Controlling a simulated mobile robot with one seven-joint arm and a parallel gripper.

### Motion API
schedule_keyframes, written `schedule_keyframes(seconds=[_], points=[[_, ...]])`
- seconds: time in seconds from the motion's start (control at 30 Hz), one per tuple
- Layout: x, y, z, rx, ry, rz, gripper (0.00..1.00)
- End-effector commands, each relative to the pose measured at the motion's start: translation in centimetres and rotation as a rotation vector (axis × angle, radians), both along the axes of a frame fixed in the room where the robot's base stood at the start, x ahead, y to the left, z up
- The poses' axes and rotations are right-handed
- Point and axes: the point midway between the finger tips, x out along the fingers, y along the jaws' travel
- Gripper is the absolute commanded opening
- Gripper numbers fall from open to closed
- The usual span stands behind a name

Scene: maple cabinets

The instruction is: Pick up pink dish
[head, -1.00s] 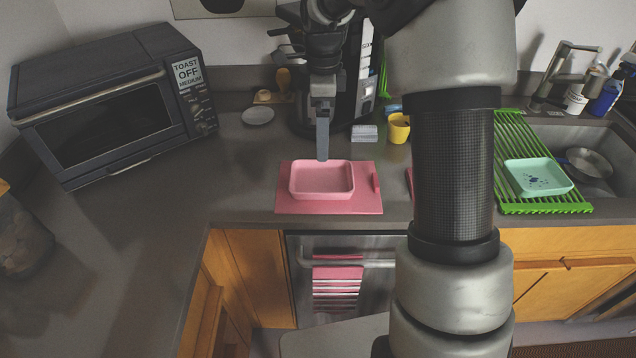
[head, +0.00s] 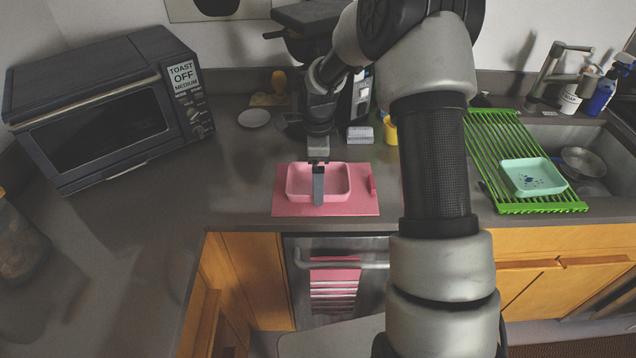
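The pink dish (head: 335,183) is a shallow rectangular tray on a pink mat (head: 357,207) on the dark counter. My gripper (head: 318,186) points down over the dish, left of its middle. A single dark finger outline shows in front of the dish, its tip near the dish's front wall. I cannot tell whether the finger touches the dish or whether a second finger is hidden behind it.
A toaster oven (head: 105,110) stands at the left. A yellow cup (head: 390,130) and a small pale block (head: 360,134) are behind the dish. A green drying rack (head: 490,150) with a mint dish (head: 532,177) lies at the right by the sink. The counter left of the mat is clear.

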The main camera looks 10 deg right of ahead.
Motion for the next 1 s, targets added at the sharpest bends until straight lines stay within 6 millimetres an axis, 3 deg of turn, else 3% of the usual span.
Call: schedule_keyframes(seconds=[0.23,0.43,0.77,1.0], points=[[0.0,0.0,-0.2,0.0,-0.001,0.0,0.98],[0.0,0.0,-0.2,0.0,0.0,0.0,0.65],[0.1,0.0,0.8,-0.001,-0.004,0.0,0.64],[0.2,0.1,5.3,0.0,-0.007,0.001,0.64]])
